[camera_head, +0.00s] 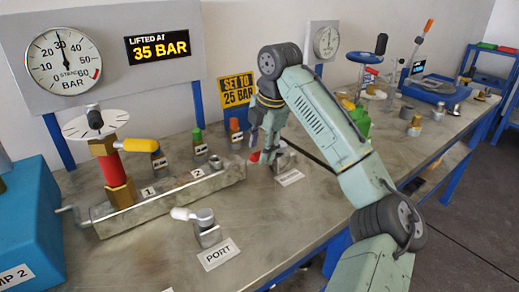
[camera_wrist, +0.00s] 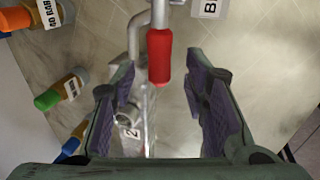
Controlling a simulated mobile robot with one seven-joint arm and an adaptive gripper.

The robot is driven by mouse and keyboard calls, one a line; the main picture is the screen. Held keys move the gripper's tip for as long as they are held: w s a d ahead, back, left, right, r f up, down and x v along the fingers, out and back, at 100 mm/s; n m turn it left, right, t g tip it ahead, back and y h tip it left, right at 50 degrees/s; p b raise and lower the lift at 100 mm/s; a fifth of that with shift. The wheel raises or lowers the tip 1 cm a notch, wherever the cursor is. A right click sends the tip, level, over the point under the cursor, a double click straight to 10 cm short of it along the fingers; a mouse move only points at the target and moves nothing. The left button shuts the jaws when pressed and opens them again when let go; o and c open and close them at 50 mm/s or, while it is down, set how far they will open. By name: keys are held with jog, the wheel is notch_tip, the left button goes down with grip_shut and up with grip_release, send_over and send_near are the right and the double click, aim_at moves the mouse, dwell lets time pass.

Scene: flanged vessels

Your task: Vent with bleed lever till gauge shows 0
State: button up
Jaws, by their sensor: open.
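The bleed lever shows a red grip (camera_wrist: 160,56) on a bare metal rod in the wrist view, and a small part of the red grip (camera_head: 255,157) shows below my gripper in the head view. My gripper (camera_head: 266,140) is open over the lever. In the wrist view the red grip lies between the tips of my open gripper (camera_wrist: 159,88), with a gap on both sides. The gauge (camera_head: 63,60) at the upper left has its needle near the top, close to 30 bar. My arm and gripper hide part of the lever and its block (camera_head: 285,160).
A metal manifold (camera_head: 170,196) with a red-and-brass valve (camera_head: 112,168) lies left of my gripper. Several small capped bottles (camera_head: 200,143) stand behind it. A port fitting (camera_head: 207,230) stands in front. The display (camera_head: 157,47) reads 35 BAR. A second gauge (camera_head: 326,42) is behind.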

jog(key=shift+x, duration=0.95)
grip_shut()
